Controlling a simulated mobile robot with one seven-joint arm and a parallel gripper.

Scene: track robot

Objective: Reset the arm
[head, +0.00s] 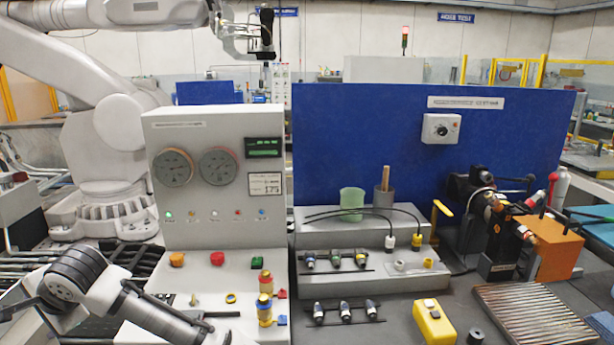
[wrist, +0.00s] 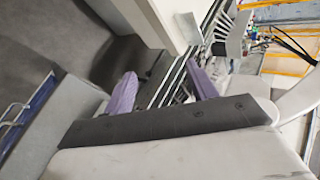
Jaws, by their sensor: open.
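My gripper (wrist: 162,85) shows in the wrist view as two purple fingertips set well apart. The space between them is empty of any held thing; dark rails show behind it. In the head view, a grey and black jointed form stands at the lower left; I cannot make out the fingers there. The gripper appears clear of the bench items, but its exact distance to nearby surfaces cannot be told.
A control panel (head: 215,230) with gauges stands left of centre. A blue partition (head: 330,140) rises behind the bench. A yellow box (head: 434,322), ribbed plate (head: 530,315) and orange block (head: 553,245) are at right. A large white robot arm (head: 115,125) stands at left.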

